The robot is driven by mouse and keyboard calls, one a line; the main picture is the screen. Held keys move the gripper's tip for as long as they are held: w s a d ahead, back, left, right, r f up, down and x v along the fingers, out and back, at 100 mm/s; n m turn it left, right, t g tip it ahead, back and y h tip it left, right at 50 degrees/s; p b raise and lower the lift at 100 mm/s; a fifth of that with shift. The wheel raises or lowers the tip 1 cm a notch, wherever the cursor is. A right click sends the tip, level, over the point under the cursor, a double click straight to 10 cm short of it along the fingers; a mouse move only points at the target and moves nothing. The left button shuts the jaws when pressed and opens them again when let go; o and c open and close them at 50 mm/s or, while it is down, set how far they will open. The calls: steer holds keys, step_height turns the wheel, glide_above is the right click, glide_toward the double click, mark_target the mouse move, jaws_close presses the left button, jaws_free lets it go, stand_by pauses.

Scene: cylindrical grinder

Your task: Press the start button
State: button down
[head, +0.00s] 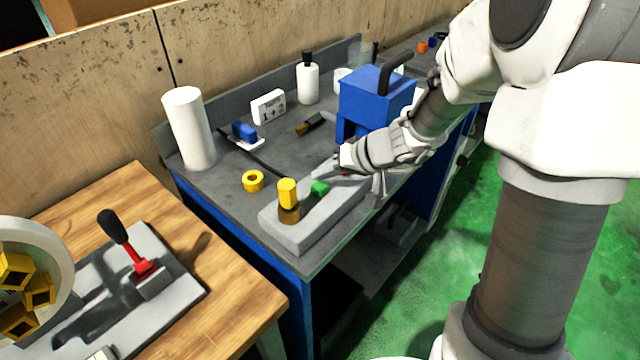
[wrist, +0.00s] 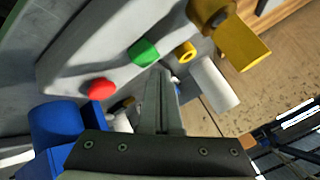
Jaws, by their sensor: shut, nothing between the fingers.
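A grey control box (head: 306,232) lies on the dark bench top near its front edge. It carries a green button (head: 320,188) and a yellow cylinder on a brass-coloured base (head: 288,194). In the wrist view the green button (wrist: 145,52) sits between a red button (wrist: 101,88) and the yellow part (wrist: 240,40). Which button is the start button is not labelled in view. My gripper (head: 318,173) is shut and empty, close above the box beside the green button. In the wrist view the closed fingers (wrist: 163,85) appear just below the green button, apparently apart from it.
A blue machine (head: 375,95) stands behind my gripper. A yellow ring (head: 253,181), white cylinder (head: 190,128), white bottle (head: 308,80) and blue-and-white item (head: 246,134) stand on the bench.

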mark_target(324, 188)
steer(key=shift+f+b, duration=0.2)
steer(key=shift+b, duration=0.1)
steer(key=shift+f+b, duration=0.25)
steer(key=shift+b, duration=0.3)
steer(key=shift+f+b, duration=0.55)
steer(key=shift+b, duration=0.35)
stand_by(0.6)
stand_by(0.3)
steer(key=shift+r+p, duration=0.5)
steer(key=shift+r, duration=0.5)
steer(key=shift+r, duration=0.1)
steer(key=shift+r+p, duration=1.35)
steer(key=shift+r, duration=1.05)
